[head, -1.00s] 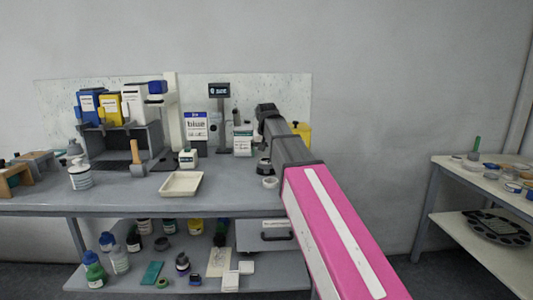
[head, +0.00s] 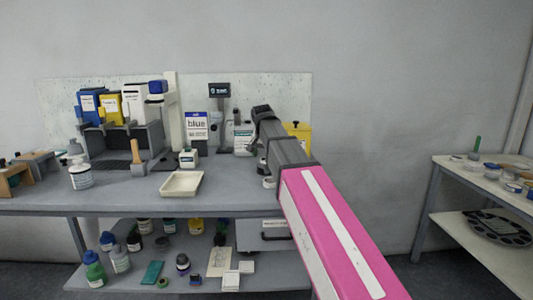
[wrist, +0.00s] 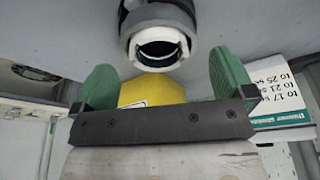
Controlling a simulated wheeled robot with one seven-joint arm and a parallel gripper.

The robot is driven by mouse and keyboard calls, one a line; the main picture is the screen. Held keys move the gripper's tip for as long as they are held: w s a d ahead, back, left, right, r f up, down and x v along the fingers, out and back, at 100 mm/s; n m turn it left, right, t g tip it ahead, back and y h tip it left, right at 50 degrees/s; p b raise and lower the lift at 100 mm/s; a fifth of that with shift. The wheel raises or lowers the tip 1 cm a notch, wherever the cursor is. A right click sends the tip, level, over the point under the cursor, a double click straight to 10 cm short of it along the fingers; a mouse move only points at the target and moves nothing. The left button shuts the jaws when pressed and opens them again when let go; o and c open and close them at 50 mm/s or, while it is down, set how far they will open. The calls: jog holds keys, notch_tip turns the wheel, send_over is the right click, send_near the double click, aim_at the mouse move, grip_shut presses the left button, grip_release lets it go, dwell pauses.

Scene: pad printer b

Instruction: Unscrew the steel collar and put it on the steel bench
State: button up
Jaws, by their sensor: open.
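My gripper (wrist: 165,90) shows in the wrist view with its two green fingers spread apart and nothing between them. Beyond the fingertips is a round grey piece with a pale ring and a dark opening (wrist: 158,40); it looks like the part with the steel collar, but I cannot tell collar from body for sure. It is apart from the fingers. In the head view my arm hides the gripper, and a small pale round part (head: 268,182) shows at the arm's left edge. The steel bench (head: 120,198) is the grey table under it.
A yellow container (head: 303,136) stands behind my arm and also shows between the fingers in the wrist view (wrist: 150,92). A white labelled bottle (head: 243,138) stands just left of the arm. A cream tray (head: 181,192) lies at the front edge; bare bench lies right of it.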

jog(key=shift+f, duration=1.35)
jog(key=c, duration=0.8)
jog(key=n, duration=0.2)
jog(key=n+y, duration=0.1)
jog(key=n, duration=0.2)
jog(key=shift+y, duration=0.3)
jog(key=n, duration=0.3)
jog(key=n+y, duration=0.1)
jog(key=n, duration=0.2)
jog(key=shift+d+n+y, duration=0.1)
jog(key=shift+n+y, duration=0.2)
jog(key=shift+g, duration=0.3)
